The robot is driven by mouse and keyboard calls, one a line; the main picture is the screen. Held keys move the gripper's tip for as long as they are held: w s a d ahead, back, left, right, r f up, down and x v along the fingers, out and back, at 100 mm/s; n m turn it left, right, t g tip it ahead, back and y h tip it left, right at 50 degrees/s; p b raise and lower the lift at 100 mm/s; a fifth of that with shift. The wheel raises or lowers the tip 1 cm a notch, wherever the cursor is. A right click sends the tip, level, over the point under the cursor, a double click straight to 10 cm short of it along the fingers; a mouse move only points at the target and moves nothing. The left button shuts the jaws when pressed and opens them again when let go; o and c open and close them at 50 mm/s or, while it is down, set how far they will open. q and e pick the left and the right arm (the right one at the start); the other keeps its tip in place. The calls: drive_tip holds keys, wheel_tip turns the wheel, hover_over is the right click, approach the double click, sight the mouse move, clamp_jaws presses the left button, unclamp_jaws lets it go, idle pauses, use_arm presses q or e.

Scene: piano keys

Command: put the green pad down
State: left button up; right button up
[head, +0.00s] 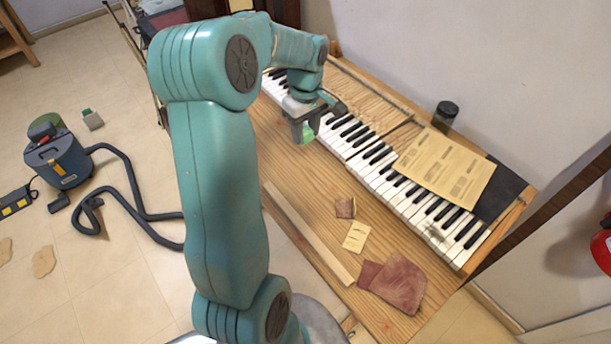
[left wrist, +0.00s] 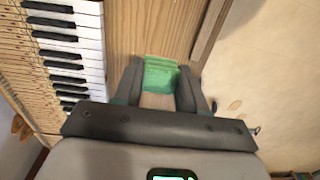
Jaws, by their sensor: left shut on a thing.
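The green pad (left wrist: 160,75) is a small, bright green block between the two fingers of my left gripper (left wrist: 160,92) in the left wrist view. My left gripper is shut on it. In the head view the left gripper (head: 308,128) hangs near the front edge of the piano keys (head: 385,165), with the green pad (head: 308,132) showing at its tip. The wooden table (head: 300,180) lies below. I cannot tell whether the pad touches the wood. My right gripper is not in view.
A yellowed sheet (head: 445,168) lies over keys at the right, near a dark jar (head: 445,115). A reddish cloth (head: 398,283), a pale yellow paper (head: 356,237) and a small brown piece (head: 345,207) lie on the front wood. A vacuum cleaner (head: 62,160) stands on the floor.

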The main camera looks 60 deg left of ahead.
sight(305, 180)
use_arm(q)
wheel_tip(305, 180, down, 17)
drive_tip(key=shift+r+p, duration=0.2)
drive_tip(key=shift+p, duration=0.4)
drive_tip(key=shift+f, duration=0.15)
drive_tip(key=shift+f+b, duration=0.15)
drive_tip(key=shift+b, duration=0.15)
drive_tip(key=o, duration=1.1)
drive_tip(key=shift+r, duration=0.2)
